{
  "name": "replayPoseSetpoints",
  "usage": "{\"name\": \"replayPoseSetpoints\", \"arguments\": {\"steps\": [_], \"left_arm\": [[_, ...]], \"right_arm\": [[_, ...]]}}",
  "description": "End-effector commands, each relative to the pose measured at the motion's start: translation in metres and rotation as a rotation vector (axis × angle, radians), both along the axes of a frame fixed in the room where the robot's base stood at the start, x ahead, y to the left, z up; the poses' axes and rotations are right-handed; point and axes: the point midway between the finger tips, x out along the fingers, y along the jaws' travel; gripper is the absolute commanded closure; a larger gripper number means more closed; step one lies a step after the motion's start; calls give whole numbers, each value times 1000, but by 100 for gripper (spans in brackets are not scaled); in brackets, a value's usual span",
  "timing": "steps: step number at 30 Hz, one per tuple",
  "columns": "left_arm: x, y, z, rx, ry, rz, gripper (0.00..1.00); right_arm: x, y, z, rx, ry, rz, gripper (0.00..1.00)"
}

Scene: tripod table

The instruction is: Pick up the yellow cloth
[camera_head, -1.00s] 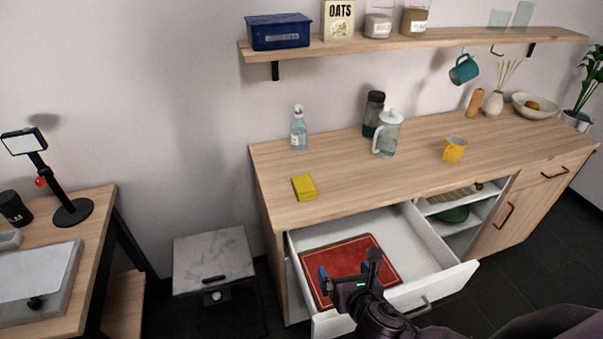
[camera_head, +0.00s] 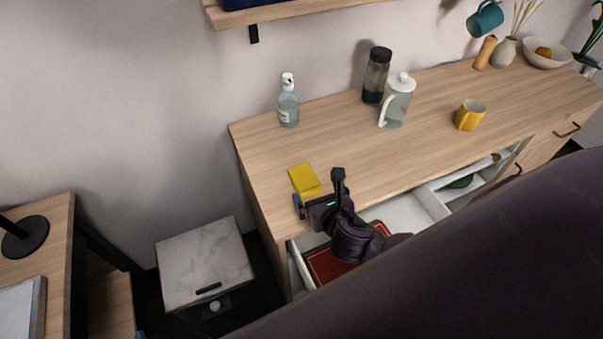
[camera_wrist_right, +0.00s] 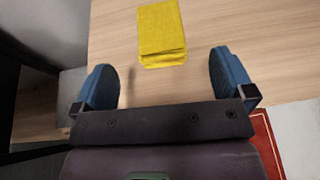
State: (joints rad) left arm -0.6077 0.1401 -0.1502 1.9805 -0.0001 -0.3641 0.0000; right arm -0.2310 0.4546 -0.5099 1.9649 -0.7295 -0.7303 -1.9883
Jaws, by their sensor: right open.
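The yellow cloth (camera_head: 304,180) is a small folded block lying on the wooden countertop near its front left. It also shows in the right wrist view (camera_wrist_right: 162,32), ahead of the fingers and roughly centred between them. My right gripper (camera_head: 319,193) is open and empty, just in front of the cloth, near the counter's front edge. In the wrist view, its two blue-padded fingers (camera_wrist_right: 170,82) are spread wider than the cloth, which lies beyond the fingertips. I cannot see contact with the cloth. My left gripper is not in view.
Below the counter (camera_head: 420,135), an open drawer (camera_head: 405,213) holds a red item (camera_head: 327,265). A spray bottle (camera_head: 288,105), dark bottle (camera_head: 376,75), glass pitcher (camera_head: 396,102) and yellow mug (camera_head: 469,115) stand farther back. The counter around the cloth is clear.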

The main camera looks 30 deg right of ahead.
Motion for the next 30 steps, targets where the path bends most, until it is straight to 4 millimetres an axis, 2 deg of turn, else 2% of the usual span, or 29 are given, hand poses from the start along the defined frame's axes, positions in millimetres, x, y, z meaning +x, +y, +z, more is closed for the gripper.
{"name": "replayPoseSetpoints", "arguments": {"steps": [4, 14, 21, 30], "left_arm": [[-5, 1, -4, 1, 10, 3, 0], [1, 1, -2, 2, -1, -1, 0], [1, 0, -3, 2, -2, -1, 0], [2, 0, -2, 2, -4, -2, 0]], "right_arm": [[21, -2, -9, 0, -1, 1, 0], [43, -4, -17, 2, -1, 0, 0], [73, -7, -30, 1, 0, 0, 0], [82, -8, -34, 1, 1, 1, 0]]}}
